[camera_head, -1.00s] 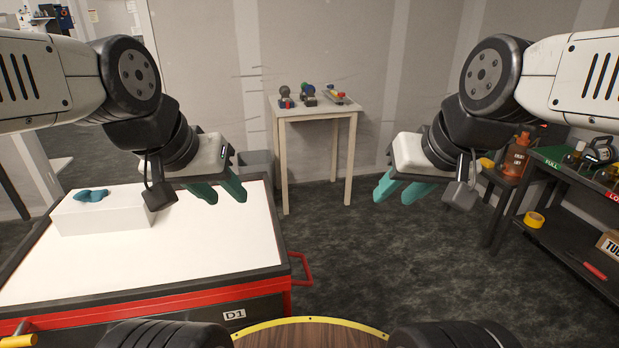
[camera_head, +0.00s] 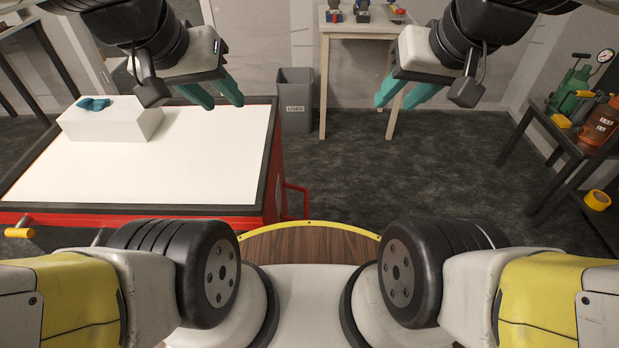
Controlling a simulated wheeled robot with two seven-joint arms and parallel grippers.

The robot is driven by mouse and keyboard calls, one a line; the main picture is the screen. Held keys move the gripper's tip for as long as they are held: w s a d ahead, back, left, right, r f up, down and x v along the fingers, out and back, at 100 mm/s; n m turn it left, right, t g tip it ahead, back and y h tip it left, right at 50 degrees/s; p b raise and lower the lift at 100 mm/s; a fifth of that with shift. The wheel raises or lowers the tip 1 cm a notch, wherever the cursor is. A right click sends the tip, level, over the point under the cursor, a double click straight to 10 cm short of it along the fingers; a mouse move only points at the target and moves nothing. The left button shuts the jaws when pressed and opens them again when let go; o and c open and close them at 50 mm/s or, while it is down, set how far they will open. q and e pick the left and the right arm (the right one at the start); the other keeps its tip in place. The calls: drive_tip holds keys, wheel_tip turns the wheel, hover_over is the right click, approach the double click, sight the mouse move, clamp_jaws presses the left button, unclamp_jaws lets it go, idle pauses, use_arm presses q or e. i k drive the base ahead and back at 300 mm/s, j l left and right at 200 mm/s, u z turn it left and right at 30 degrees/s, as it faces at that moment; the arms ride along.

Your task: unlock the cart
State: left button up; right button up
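The cart with a white top and dark rim (camera_head: 270,178) stands at the left, its red body showing below the rim. A red handle (camera_head: 297,196) sticks out from its right side. A yellow grip on a metal stem (camera_head: 19,233) shows at the cart's front left; I cannot tell whether it is a lock. My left gripper (camera_head: 223,97) is open and empty, in front of the cart's far right corner in the picture. My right gripper (camera_head: 396,99) is open and empty, well right of the cart. My arm links hide part of the cart's front.
A white block (camera_head: 110,125) with a blue item (camera_head: 93,104) sits on the cart. A grey bin marked USED (camera_head: 296,100) stands behind it. A small table (camera_head: 324,70) is at the back, and a dark shelf (camera_head: 560,135) at the right. Dark floor between is clear.

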sight(21, 230)
drive_tip(key=k, duration=0.4)
drive_tip(key=i+l+u, duration=0.1)
drive_tip(key=l+u, duration=0.4)
drive_tip(key=l, duration=0.25)
drive_tip(key=i+j+u, duration=0.1)
drive_tip(key=u, duration=0.35)
drive_tip(key=i+j+u, duration=0.1)
drive_tip(key=u, duration=0.4)
drive_tip(key=i+j+u, duration=0.15)
drive_tip(key=u, duration=0.3)
drive_tip(key=i+u, duration=0.1)
drive_tip(key=u, duration=0.35)
drive_tip(key=k+u, duration=0.15)
drive_tip(key=u, duration=0.25)
drive_tip(key=i+u, duration=0.15)
drive_tip(key=u, duration=0.25)
drive_tip(key=i+u, duration=0.15)
drive_tip(key=u, duration=0.3)
